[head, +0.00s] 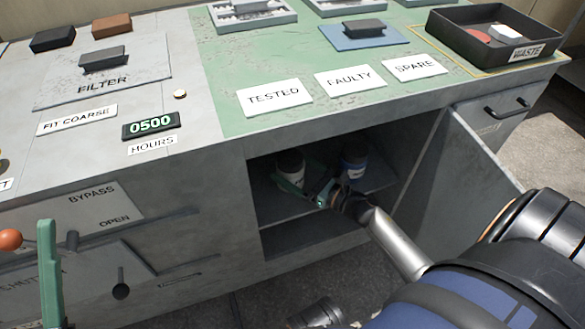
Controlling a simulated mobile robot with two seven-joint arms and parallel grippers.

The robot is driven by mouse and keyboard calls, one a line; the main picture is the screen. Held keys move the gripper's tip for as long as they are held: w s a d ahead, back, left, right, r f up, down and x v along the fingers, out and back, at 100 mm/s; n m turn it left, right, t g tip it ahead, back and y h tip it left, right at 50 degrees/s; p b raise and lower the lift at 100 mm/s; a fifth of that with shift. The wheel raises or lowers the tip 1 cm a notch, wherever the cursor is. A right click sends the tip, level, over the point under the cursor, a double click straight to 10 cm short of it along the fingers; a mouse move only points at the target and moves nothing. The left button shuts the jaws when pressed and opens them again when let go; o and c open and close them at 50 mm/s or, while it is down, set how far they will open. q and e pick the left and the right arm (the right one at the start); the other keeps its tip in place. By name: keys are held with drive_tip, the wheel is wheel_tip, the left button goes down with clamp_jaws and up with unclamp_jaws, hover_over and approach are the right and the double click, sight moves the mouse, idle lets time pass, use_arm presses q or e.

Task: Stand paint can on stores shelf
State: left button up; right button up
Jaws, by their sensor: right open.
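Two cans stand upright on the stores shelf (385,180) inside the open cabinet under the bench. The left can (291,161) is pale with a dark top. The right can (354,166) has a blue band. I cannot tell for sure which is the paint can. My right gripper (305,191) reaches into the cabinet from the right. Its green fingers are apart, in front of the left can, with nothing clearly held between them. The gripper partly hides both cans' lower parts. A green finger of my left gripper (49,275) shows at the lower left; the rest is cut off.
The cabinet door (470,165) stands open on the right. The bench top above carries label cards, dark blocks and a waste tray (500,35). A lower compartment (310,236) below the shelf looks empty. An orange knob (10,240) is at the far left.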

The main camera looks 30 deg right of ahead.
drive_tip(key=p+v, duration=0.2)
drive_tip(key=v, duration=1)
